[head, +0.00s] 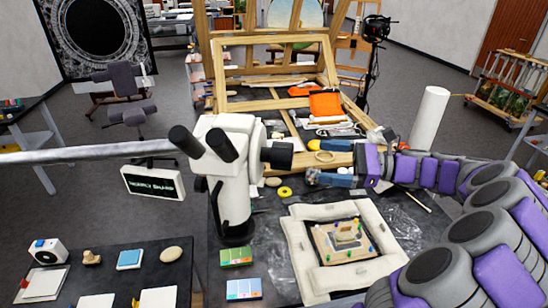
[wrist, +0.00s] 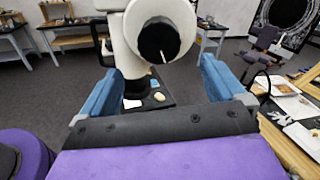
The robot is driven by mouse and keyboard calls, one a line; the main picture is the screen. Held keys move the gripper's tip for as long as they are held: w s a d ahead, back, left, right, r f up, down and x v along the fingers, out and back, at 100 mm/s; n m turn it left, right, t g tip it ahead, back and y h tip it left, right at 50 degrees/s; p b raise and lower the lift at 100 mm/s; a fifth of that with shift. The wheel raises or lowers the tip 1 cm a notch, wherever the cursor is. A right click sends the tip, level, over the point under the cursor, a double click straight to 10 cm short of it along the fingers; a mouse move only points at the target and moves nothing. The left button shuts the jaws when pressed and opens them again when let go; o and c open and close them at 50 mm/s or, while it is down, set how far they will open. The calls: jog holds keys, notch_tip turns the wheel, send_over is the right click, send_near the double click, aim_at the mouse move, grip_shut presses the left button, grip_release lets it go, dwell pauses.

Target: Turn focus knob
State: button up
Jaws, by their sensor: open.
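A white stereo microscope (head: 232,165) with two black eyepieces stands upright on the dark bench. Its black round focus knob (head: 277,155) sticks out to the right of the head. In the wrist view the knob (wrist: 159,42) faces me, with a thin pale line near its lower edge. My gripper (head: 312,178) is to the right of the knob and apart from it. In the wrist view my gripper (wrist: 155,85) has its two blue fingers spread wide, empty, with the knob above and beyond the gap between them.
A framed fragment on a pale padded surround (head: 298,240) lies on the bench front right. A yellow ring (head: 285,192) and small tools lie near the microscope base. A wooden easel (head: 275,75) stands behind. A grey bar (head: 90,153) crosses at left.

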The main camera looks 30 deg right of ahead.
aim_at(275, 157)
jog(key=x, duration=1.3)
jog(key=shift+s+a+b, duration=0.1)
jog(key=shift+s+b, duration=0.15)
jog(key=shift+b, duration=0.15)
jog(key=shift+w+a+f, duration=0.1)
jog(key=shift+w+a, duration=0.05)
jog(key=shift+w, duration=0.05)
jog(key=shift+w+d, duration=0.1)
jog(key=shift+d, duration=0.6)
jog(key=shift+a, duration=0.7)
jog(key=c, duration=0.5)
jog(key=shift+d, duration=0.1)
jog(key=c, duration=0.5)
